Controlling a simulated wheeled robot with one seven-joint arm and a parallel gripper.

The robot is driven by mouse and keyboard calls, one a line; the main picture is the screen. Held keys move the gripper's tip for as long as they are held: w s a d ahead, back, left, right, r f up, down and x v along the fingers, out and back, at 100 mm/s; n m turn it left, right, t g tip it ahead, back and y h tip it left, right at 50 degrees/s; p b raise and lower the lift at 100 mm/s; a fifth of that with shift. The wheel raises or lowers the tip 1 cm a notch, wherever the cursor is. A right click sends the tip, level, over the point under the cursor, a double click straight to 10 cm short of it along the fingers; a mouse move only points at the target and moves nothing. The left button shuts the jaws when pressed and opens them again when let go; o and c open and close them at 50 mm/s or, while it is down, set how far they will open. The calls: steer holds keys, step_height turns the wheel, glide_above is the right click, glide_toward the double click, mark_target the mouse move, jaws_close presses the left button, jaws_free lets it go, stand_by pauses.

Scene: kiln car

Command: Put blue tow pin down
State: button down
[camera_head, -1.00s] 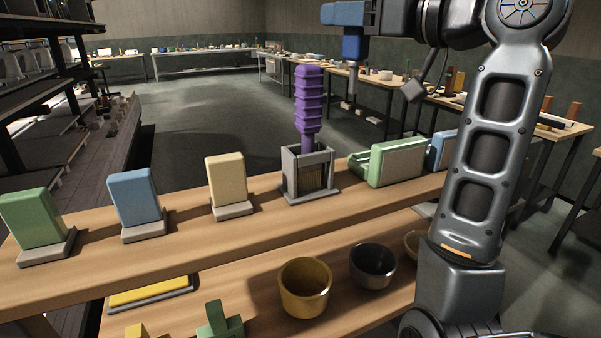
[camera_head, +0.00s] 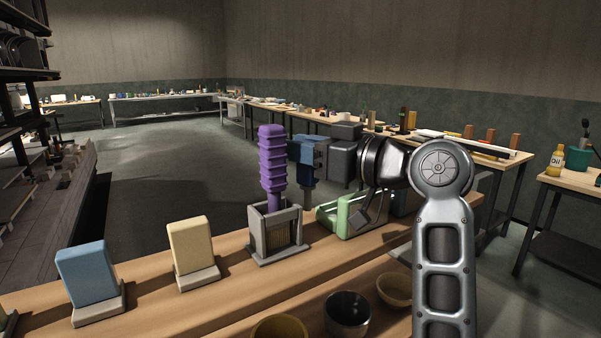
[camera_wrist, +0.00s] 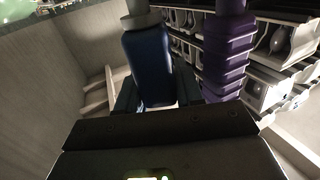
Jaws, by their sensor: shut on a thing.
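The blue tow pin (camera_head: 307,174) is upright in my gripper (camera_head: 309,152), just right of the purple tow pin (camera_head: 272,165). In the wrist view, the blue pin's handle (camera_wrist: 148,62) sits between the two dark fingers (camera_wrist: 155,92), which are shut on it. The purple ribbed pin also shows in the wrist view (camera_wrist: 225,58), standing close beside the blue one. In the head view it stands upright in a grey slotted holder (camera_head: 276,236). The blue pin's lower tip is behind or near the holder, and I cannot tell whether it touches anything.
A green block holder (camera_head: 345,217) stands right of the grey holder. Cream (camera_head: 190,245) and blue (camera_head: 90,272) blocks stand on grey bases to the left. Bowls, one dark (camera_head: 348,315), sit on the lower shelf. Bare wood (camera_head: 235,268) lies before the holder.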

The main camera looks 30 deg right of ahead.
mark_target(302, 174)
steer(key=shift+f, duration=2.25)
steer(key=shift+f, duration=0.15)
steer(key=c, duration=0.7)
jaws_free()
steer(key=shift+c, duration=0.2)
steer(key=shift+s, duration=0.15)
steer(key=b+v, duration=0.2)
steer(key=v, duration=0.9)
steer(key=shift+s+d, duration=0.2)
steer(key=shift+s, duration=0.15)
